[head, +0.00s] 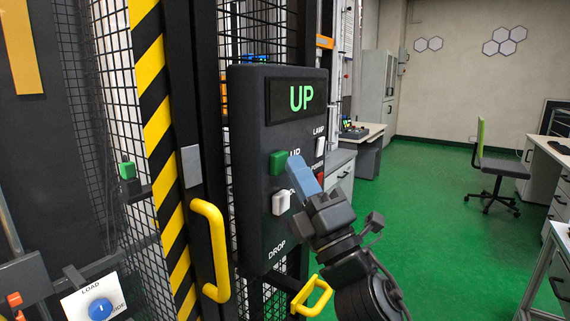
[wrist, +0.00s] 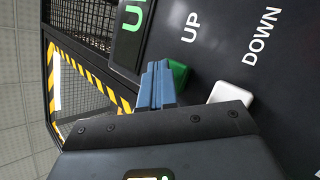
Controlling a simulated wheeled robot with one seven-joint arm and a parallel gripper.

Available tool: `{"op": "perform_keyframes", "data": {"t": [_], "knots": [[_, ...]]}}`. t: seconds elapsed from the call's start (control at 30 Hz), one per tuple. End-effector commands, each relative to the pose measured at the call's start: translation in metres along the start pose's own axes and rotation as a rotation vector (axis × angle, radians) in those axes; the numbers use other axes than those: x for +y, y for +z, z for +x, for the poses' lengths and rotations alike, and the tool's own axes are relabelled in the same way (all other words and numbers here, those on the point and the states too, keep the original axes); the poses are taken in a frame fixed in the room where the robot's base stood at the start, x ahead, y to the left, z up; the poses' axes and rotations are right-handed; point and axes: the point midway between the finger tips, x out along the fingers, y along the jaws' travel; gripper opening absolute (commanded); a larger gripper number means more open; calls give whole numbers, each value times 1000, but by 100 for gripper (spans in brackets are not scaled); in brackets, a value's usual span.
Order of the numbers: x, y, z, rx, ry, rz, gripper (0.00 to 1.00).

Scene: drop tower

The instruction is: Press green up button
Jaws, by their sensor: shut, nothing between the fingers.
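The green up button (head: 277,162) sticks out of the dark control panel (head: 254,220), left of the UP label. The panel's display (head: 299,97) shows UP in lit green letters. My gripper (head: 296,160) is shut and empty. Its blue fingertips are just right of the green button in the head view and partly cover the label. In the wrist view, the fingertips (wrist: 157,68) overlap the edge of the green button (wrist: 179,74). I cannot tell whether they touch it. The white down button (head: 281,202) is below it, and shows in the wrist view (wrist: 231,92).
A white lamp switch (head: 320,147) and a partly hidden red button (head: 320,178) are on the panel's right. A yellow handle (head: 211,250) stands out left of the panel; another yellow handle (head: 313,297) is below it. Green floor is open to the right.

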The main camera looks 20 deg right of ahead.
Motion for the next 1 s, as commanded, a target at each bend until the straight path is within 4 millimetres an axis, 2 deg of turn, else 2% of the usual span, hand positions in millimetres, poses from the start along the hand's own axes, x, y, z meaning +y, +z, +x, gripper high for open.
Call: {"op": "perform_keyframes", "data": {"t": [0.3,0.67,1.0], "knots": [[8,8,-10,0,0,0,0],[9,9,-12,0,-1,0,0],[24,24,-32,-1,-2,-1,0]]}}
